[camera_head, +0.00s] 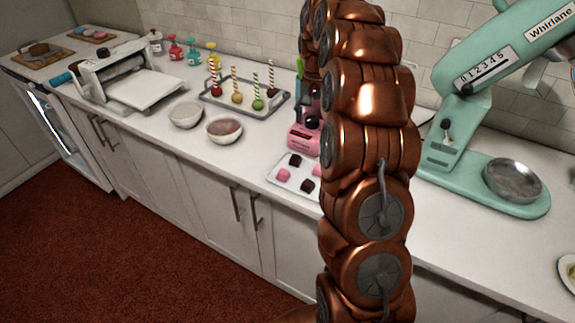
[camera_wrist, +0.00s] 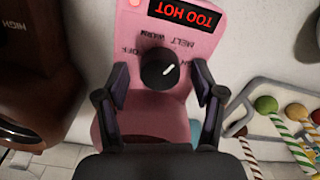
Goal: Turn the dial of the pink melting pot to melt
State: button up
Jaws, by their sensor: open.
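The pink melting pot (camera_head: 303,138) stands on the counter behind a white tray, partly hidden by my arm in the head view. In the wrist view its pink front (camera_wrist: 195,20) appears upside down, with a lit red "TOO HOT" display (camera_wrist: 186,14). Its round black dial (camera_wrist: 158,70) has a white pointer mark slanting to the upper right of that view. Small labels, including OFF, MELT and WARM, sit around the dial. My gripper (camera_wrist: 160,82) is open, one finger on each side of the dial, with visible gaps. Contact is not seen.
A dark brown appliance (camera_wrist: 45,60) marked HIGH stands close beside the pink pot. A tray of cake pops (camera_head: 240,101), two bowls (camera_head: 224,130), a tray of small sweets (camera_head: 284,184) and a mint stand mixer (camera_head: 440,150) share the counter.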

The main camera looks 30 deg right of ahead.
aim_at(312, 119)
jog(key=shift+r+m+p, duration=0.1)
jog(key=shift+m+p, duration=0.45)
jog(key=shift+m, duration=0.35)
jog(key=shift+r+b, duration=0.2)
jog(key=shift+b, duration=0.1)
jog(key=shift+r+b, duration=0.8)
jog(key=shift+r, duration=2.7)
jog(key=shift+s+a+r, duration=0.2)
jog(key=shift+a, duration=0.2)
jog(key=shift+s+a+r, duration=0.15)
jog(key=shift+s+a, duration=0.05)
jog(key=shift+a, duration=0.15)
jog(key=s+a+n+g+p, duration=0.1)
jog(key=s+a+n, duration=0.6)
jog(key=s+a, duration=1.2)
jog(key=shift+s+f, duration=0.25)
jog(key=shift+s, duration=1.05)
